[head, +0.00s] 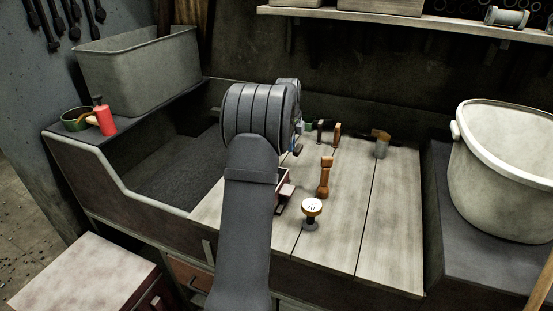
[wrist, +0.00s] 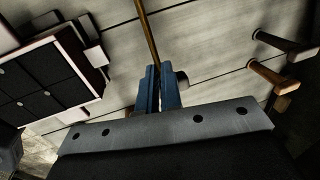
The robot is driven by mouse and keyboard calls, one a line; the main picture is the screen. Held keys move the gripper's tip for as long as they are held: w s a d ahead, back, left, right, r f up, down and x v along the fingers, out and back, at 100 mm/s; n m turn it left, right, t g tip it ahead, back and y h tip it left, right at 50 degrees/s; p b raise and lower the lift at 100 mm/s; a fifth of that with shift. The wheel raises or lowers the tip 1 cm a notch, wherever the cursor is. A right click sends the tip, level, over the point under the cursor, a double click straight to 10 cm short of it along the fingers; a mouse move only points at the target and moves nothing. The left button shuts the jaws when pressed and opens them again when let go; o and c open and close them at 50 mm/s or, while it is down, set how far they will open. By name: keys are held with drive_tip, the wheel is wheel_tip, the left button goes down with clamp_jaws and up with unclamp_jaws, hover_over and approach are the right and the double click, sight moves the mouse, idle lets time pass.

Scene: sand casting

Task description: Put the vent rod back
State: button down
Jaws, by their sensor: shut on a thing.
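My gripper (wrist: 158,78) shows in the wrist view with its two blue fingers together on a thin brown rod, which looks like the vent rod (wrist: 148,36). The rod runs from between the fingers up to the top edge of the picture, above or along the pale planks. A short dark cylinder end (wrist: 182,80) shows right beside the fingers; I cannot tell whether it belongs to the rod. In the head view my arm hides the rod and most of the gripper; only a bit of blue finger shows. The rod's resting place cannot be made out.
The plank bench top (head: 340,225) holds a wooden-handled tool (head: 325,178), a round-topped tool (head: 311,208) and a mallet-like tool (head: 381,143). A red-sided frame with dark fill (wrist: 45,75) is left of my gripper. A sand bin (head: 165,165) lies left, a pale bucket (head: 510,170) right.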

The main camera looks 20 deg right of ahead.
drive_tip(key=w+a+f, duration=0.1)
drive_tip(key=w, duration=0.1)
drive_tip(key=w+a+f, duration=0.2)
drive_tip(key=w+f, duration=0.1)
drive_tip(key=shift+w+a, duration=0.3)
drive_tip(key=shift+f, duration=2)
drive_tip(key=shift+f, duration=0.1)
drive_tip(key=c, duration=1.6)
unclamp_jaws()
wheel_tip(320, 180, up, 12)
drive_tip(key=s+a, duration=0.1)
drive_tip(key=shift+s+a, duration=0.3)
drive_tip(key=shift+a, duration=0.05)
